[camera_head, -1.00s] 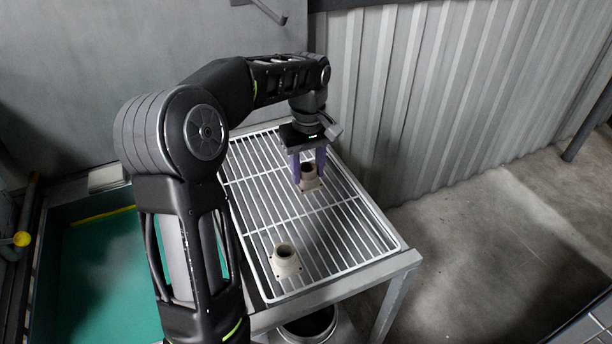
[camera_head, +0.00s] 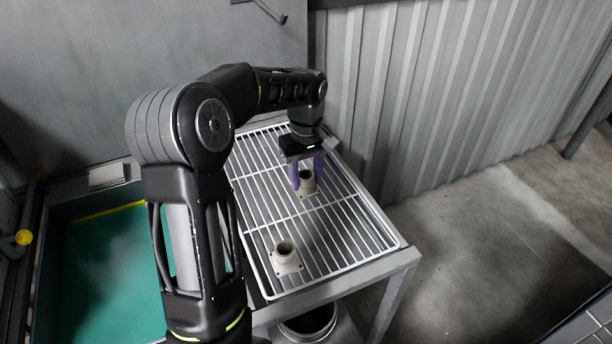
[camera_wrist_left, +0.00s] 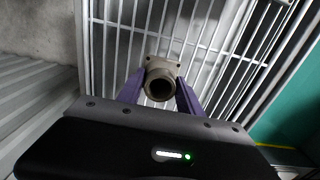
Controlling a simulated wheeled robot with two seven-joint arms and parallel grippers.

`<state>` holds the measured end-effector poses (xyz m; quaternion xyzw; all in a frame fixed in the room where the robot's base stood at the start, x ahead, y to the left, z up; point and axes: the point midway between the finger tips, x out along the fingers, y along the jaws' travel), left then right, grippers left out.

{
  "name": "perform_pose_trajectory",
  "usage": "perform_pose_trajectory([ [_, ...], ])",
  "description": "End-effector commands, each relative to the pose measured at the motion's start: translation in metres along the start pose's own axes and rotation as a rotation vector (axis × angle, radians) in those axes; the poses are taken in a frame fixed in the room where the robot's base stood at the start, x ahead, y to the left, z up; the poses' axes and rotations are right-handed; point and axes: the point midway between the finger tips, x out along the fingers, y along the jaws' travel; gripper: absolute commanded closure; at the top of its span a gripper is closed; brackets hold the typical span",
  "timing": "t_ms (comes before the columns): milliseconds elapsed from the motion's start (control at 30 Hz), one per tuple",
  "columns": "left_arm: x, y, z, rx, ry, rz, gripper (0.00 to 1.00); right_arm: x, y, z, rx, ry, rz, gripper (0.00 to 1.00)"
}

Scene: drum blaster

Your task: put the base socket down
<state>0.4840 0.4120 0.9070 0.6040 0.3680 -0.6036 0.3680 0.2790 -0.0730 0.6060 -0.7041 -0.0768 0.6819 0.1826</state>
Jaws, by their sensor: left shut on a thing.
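My left gripper (camera_head: 306,172) reaches over the back part of the white wire rack (camera_head: 345,262). Its purple fingers are shut on a beige base socket (camera_head: 307,184), a short tube on a square flange. The socket is upright and at or very close to the rack's bars; I cannot tell whether it touches. In the left wrist view the socket (camera_wrist_left: 160,82) sits between the fingers, its round opening facing the camera. A second beige socket (camera_head: 286,258) stands upright on the front part of the rack, apart from the gripper. My right gripper is not in view.
The rack lies on a grey metal table (camera_head: 385,268). A green-floored bin (camera_head: 105,265) is at the left, and a round container (camera_head: 310,322) is below the table's front edge. A corrugated wall (camera_head: 440,80) stands behind. The rack's middle is clear.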

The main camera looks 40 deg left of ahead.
Motion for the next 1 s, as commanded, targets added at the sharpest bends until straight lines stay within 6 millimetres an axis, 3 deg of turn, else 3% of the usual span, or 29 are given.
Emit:
perform_pose_trajectory([
  [267,0.001,0.0,0.0,0.0,-0.001,0.0,0.36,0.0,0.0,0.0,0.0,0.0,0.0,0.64],
  [633,-0.005,0.0,0.0,0.0,0.0,0.0,0.36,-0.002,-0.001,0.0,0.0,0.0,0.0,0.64],
  [1000,-0.06,0.001,0.0,0.001,0.002,0.002,0.36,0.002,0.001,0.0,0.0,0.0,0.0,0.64],
])
